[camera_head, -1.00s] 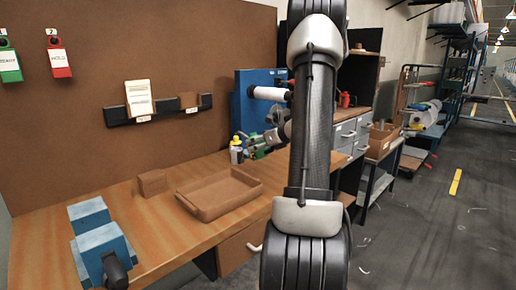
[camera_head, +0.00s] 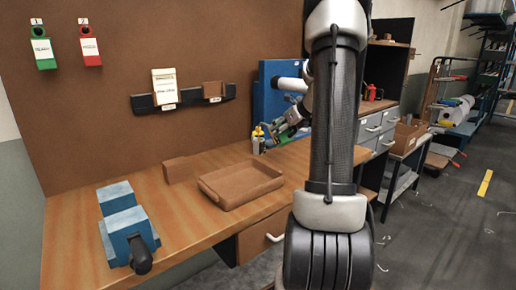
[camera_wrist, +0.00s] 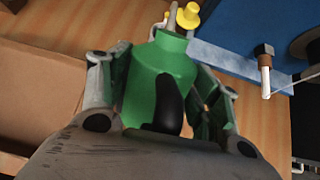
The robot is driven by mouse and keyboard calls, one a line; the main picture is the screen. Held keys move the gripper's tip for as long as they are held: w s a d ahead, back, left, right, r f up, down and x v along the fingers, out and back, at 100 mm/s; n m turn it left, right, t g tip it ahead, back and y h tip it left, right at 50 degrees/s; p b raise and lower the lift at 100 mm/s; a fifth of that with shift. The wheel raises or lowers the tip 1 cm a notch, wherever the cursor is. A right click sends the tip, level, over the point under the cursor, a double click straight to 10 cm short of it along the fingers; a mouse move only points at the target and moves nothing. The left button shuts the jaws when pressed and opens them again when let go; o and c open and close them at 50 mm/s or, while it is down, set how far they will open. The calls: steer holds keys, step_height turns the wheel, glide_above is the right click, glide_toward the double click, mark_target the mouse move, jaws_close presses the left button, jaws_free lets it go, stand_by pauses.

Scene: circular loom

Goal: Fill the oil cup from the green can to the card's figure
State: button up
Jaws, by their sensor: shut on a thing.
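The green can (camera_wrist: 172,62) with a black handle is held between the fingers of my gripper (camera_wrist: 158,88) in the wrist view. In the head view my gripper (camera_head: 290,122) is above the bench's back right part, in front of the blue machine, and the can is mostly hidden there. A white card (camera_head: 164,86) stands in a dark rack on the brown back board; its figure is too small to read. I cannot pick out the oil cup for certain.
A yellow-topped bottle (camera_head: 257,140) stands close to my gripper. The bench (camera_head: 190,236) carries a brown tray (camera_head: 240,199), a small brown block (camera_head: 176,170) and a blue vise (camera_head: 126,236). The blue machine (camera_wrist: 240,35) has a bolt-like fitting (camera_wrist: 265,68). Bare wood lies around the tray.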

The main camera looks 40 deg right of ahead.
steer(key=shift+w+r+g, duration=0.1)
steer(key=shift+r+g, duration=0.4)
steer(key=shift+r, duration=0.1)
stand_by(1.2)
steer(key=shift+s+d+f+t, duration=0.15)
steer(key=shift+s+f+t, duration=0.1)
steer(key=shift+f+t, duration=0.55)
stand_by(0.7)
